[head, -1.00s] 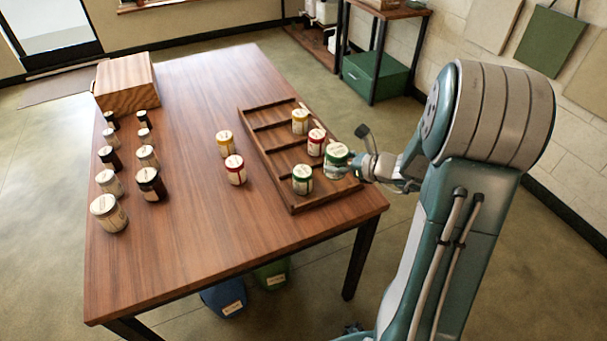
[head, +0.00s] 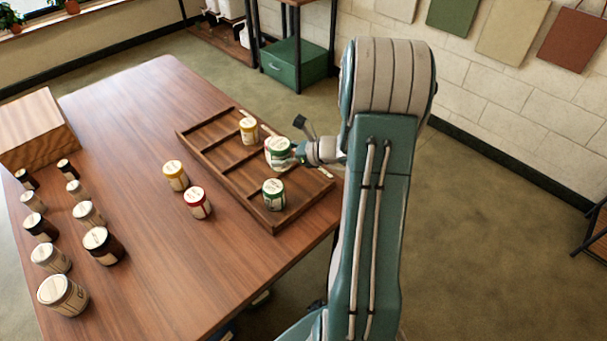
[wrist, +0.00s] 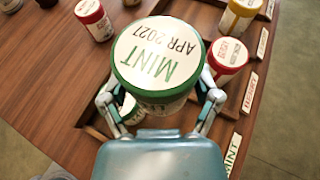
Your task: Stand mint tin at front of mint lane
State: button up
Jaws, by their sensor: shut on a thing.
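My gripper (head: 298,156) is shut on a mint tin (head: 278,150) with a green rim and a cream lid. In the wrist view the tin's lid reads MINT, APR 2027 (wrist: 158,55), with one finger of my gripper (wrist: 163,108) on each side. The tin appears upright, above the wooden lane tray (head: 250,206). Another green-banded tin (head: 273,196) stands in the tray's near lane; the held tin mostly hides it in the wrist view. A MINT label (wrist: 233,153) sits on the tray's labelled edge.
A yellow tin (head: 249,131) and a red tin (wrist: 228,55) stand in other lanes. Another yellow tin (head: 175,176) and red tin (head: 197,203) stand on the table left of the tray. Several jars (head: 102,245) and a wooden box (head: 35,130) occupy the left side.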

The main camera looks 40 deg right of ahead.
jog(key=d+f, duration=0.2)
jog(key=s+d+f, duration=0.1)
jog(key=d+f, duration=0.1)
jog(key=s+d+f, duration=0.1)
jog(key=d+f, duration=0.1)
jog(key=f, duration=0.1)
jog(key=shift+d, duration=0.2)
notch_tip(320, 180, down, 2)
jog(key=shift+f, duration=0.25)
jog(key=shift+a+f, duration=0.1)
jog(key=shift+f, duration=0.1)
jog(key=shift+a, duration=0.2)
jog(key=o, duration=0.9)
jog(key=shift+o, duration=0.7)
jog(key=shift+d+f, duration=0.1)
jog(key=shift+d, duration=0.1)
